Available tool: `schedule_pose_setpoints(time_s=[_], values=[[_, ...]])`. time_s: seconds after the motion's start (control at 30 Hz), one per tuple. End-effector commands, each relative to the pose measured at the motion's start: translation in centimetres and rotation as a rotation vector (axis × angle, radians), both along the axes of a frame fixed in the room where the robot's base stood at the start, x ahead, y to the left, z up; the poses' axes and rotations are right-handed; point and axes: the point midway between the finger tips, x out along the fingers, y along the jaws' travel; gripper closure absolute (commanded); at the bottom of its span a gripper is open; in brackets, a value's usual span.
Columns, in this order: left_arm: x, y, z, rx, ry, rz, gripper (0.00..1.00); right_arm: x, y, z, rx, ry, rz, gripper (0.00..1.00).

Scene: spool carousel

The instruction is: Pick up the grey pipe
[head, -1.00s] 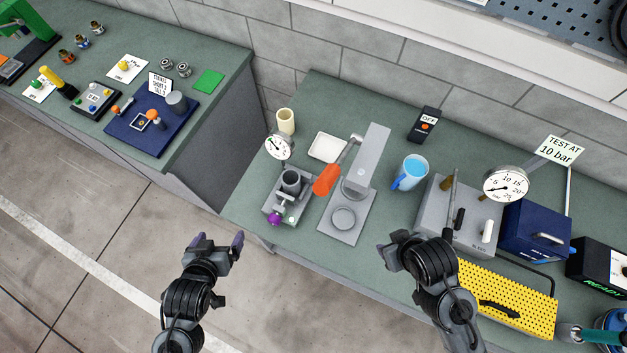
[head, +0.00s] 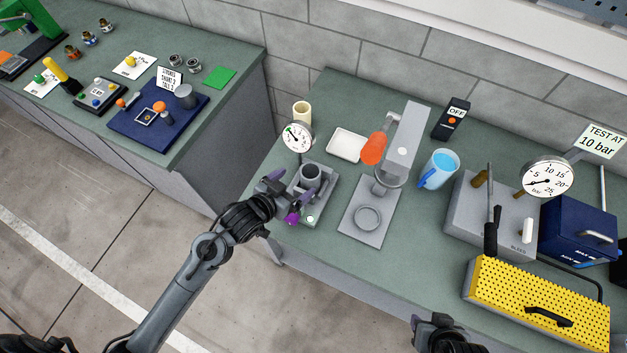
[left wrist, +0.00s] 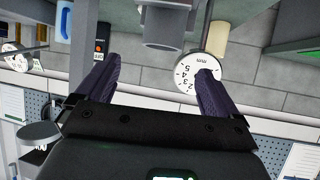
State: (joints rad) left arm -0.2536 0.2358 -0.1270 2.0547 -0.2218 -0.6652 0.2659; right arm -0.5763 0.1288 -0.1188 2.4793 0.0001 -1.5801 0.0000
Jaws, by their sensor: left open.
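The grey pipe (head: 311,174) is a short hollow cylinder standing upright in a small grey fixture (head: 326,196) with a purple knob (head: 292,219). My left gripper (head: 290,184) is open at the fixture's left side, its dark purple fingers close to the pipe. Whether they touch it is unclear. In the left wrist view, which is upside down, a grey cylinder that looks like the pipe (left wrist: 165,24) shows at the top, beyond the open fingers (left wrist: 155,85). My right gripper (head: 440,330) is partly cut off at the bottom edge; its jaws are unclear.
A round dial gauge (head: 297,137) stands just behind the fixture, near a cream cylinder (head: 302,112) and white dish (head: 346,145). A blue-handled jug (head: 439,168) is farther right.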

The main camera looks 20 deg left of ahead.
Motion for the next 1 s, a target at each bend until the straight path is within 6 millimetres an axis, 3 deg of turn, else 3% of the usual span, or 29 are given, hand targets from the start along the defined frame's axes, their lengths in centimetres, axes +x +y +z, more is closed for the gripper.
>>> schedule_pose_setpoints(time_s=[0.2, 1.0], values=[[2.6, -0.8, -1.3, -0.001, -0.001, 0.0, 0.05, 0.0, 0.0, 0.1, 0.001, -0.001, 0.0, 0.57], [7.9, -2.1, -4.7, 0.0, -0.001, 0.001, 0.05, -0.2, 0.4, 0.6, 0.013, 0.004, -0.006, 0.57]])
